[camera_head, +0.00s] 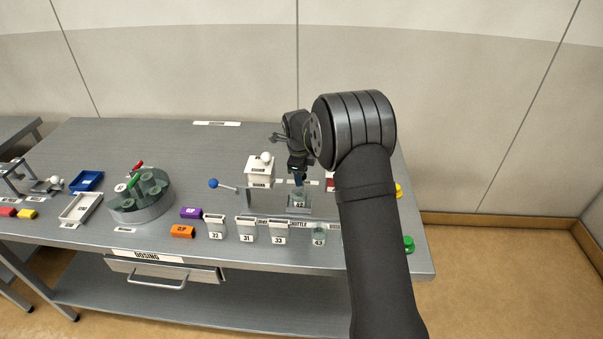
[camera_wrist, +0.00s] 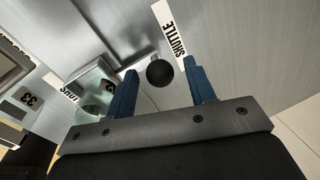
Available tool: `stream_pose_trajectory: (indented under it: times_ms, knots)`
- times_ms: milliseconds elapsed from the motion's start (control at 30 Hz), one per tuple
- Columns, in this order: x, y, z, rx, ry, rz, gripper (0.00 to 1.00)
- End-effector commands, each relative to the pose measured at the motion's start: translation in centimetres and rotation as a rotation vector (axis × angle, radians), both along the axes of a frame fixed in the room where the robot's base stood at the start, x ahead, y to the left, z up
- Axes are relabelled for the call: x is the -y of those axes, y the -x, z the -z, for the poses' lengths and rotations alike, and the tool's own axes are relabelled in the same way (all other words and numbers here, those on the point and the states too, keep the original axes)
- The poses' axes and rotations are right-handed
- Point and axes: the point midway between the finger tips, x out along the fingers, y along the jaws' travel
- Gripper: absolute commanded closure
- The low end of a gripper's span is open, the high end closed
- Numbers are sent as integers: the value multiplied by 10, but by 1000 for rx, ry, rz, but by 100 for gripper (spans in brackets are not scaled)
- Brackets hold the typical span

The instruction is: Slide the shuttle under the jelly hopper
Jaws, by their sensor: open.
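My gripper (camera_head: 298,178) is over the middle-right of the bench, above the shuttle, a small metal carriage carrying a clear cup marked 42 (camera_head: 299,201). In the wrist view, the blue fingers of my gripper (camera_wrist: 161,68) stand apart, with a black ball knob (camera_wrist: 160,74) showing between them. I cannot tell whether either finger touches the knob. A SHUTTLE label (camera_wrist: 171,29) lies beyond it. A white hopper box (camera_head: 259,172) with a white ball on top stands left of the shuttle; its label is too small to read. My arm hides what lies to the right.
A blue-knobbed lever (camera_head: 214,183) sticks out left of the hopper. A round carousel (camera_head: 143,203) stands farther left. The back of the bench is mostly clear.

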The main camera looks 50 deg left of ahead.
Motion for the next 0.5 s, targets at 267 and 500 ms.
stream_pose_trajectory:
  times_ms: [267, 500]
  knots:
    - [0, 0, 0, 0, 0, 0, 78]
    - [0, 0, 0, 0, 0, 0, 100]
